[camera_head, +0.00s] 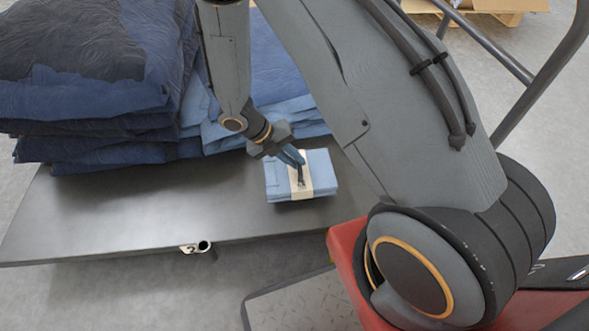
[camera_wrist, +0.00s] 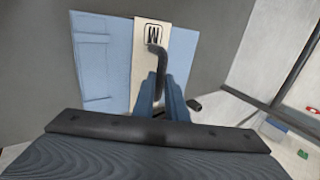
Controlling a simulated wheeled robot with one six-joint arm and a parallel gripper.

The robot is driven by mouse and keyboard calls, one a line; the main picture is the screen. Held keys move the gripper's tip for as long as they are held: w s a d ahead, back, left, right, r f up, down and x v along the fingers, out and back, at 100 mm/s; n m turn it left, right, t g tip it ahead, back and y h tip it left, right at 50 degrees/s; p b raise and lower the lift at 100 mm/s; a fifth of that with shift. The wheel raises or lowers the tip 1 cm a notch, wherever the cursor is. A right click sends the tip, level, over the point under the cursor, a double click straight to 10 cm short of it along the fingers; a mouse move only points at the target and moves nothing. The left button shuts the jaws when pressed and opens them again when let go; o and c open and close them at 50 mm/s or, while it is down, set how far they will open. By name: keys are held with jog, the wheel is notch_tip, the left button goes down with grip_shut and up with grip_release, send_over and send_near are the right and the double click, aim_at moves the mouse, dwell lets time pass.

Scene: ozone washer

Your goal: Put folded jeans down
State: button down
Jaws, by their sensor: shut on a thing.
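The folded jeans (camera_head: 321,172) are a small light-blue bundle with a cream paper band (camera_head: 299,178) around the middle. They are at the front right part of the grey table, in front of the large jeans stacks. My gripper (camera_head: 295,160) comes from the upper left and is shut on the bundle at its band. In the wrist view the jeans (camera_wrist: 92,62) lie flat ahead of my gripper (camera_wrist: 160,88), and the band shows a letter M and a dark hook-like strip. Whether the bundle touches the table is hard to tell.
The grey table (camera_head: 130,218) is bare in front and to the left of the bundle. Dark blue folded jeans (camera_head: 85,60) are stacked at the back left, with lighter blue ones (camera_head: 285,75) beside them. A tagged post (camera_head: 196,247) sits at the table's front edge.

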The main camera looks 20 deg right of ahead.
aim_at(295, 171)
jog(key=shift+f+b, duration=0.55)
jog(key=shift+f, duration=1.15)
jog(key=shift+f, duration=0.15)
jog(key=c, duration=1.8)
grip_release()
jog(key=shift+o, duration=0.2)
